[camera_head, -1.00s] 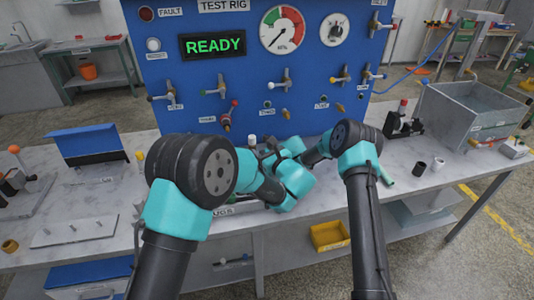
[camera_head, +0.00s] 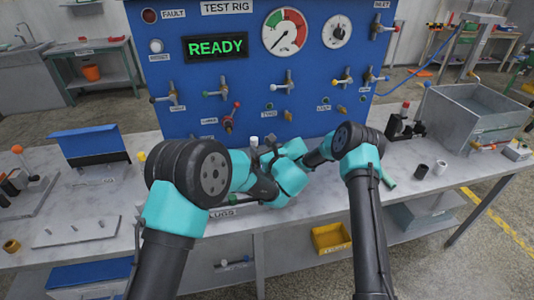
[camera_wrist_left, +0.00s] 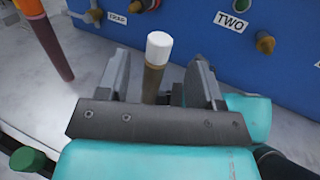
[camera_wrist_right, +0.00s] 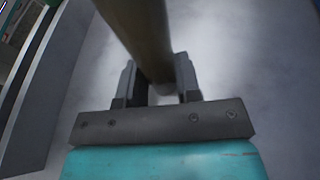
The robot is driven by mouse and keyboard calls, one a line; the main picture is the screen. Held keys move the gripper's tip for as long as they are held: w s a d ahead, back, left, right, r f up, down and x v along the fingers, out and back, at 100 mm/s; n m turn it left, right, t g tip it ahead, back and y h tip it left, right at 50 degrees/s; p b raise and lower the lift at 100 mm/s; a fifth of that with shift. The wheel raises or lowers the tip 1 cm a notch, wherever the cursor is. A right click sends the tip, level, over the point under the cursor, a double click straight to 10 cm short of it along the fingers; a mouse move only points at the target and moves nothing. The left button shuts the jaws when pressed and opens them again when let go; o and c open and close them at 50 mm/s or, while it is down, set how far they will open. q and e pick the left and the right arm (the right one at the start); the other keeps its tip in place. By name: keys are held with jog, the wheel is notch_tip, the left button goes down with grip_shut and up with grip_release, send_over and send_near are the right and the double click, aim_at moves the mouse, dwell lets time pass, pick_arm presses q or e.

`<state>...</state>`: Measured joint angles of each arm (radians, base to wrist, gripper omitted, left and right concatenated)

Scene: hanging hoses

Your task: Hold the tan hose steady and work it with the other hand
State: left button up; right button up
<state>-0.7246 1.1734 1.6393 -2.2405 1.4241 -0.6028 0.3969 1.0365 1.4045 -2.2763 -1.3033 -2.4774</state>
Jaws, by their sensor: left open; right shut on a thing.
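The tan hose (camera_wrist_left: 153,84) stands between the two spread fingers of my left gripper (camera_wrist_left: 160,72) in the left wrist view, with clear gaps beside it. Its white end (camera_wrist_left: 159,46) sticks up above the fingers; this end also shows in the head view (camera_head: 254,141). My left gripper is open. In the right wrist view a length of the tan hose (camera_wrist_right: 140,30) runs down between the fingers of my right gripper (camera_wrist_right: 158,82), which is shut on it. In the head view my arms hide most of the hose and the right fingers.
The blue test rig panel (camera_head: 210,111) with its valves rises close behind. A metal bin (camera_head: 462,117), black cup (camera_head: 421,171) and white cup (camera_head: 439,167) stand at the right. The left bench holds a peg plate (camera_head: 73,230).

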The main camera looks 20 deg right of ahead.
aim_at(252, 138)
pick_arm(q)
jog(key=w, duration=0.2)
jog(key=w+a, duration=0.1)
jog(key=w, duration=0.4)
jog(key=shift+w+a, duration=0.15)
jog(key=shift+w, duration=0.15)
jog(key=c, duration=1)
jog(key=shift+r, duration=0.75)
dwell(0.7)
jog(key=shift+r, duration=2.2)
jog(key=shift+r, duration=1.5)
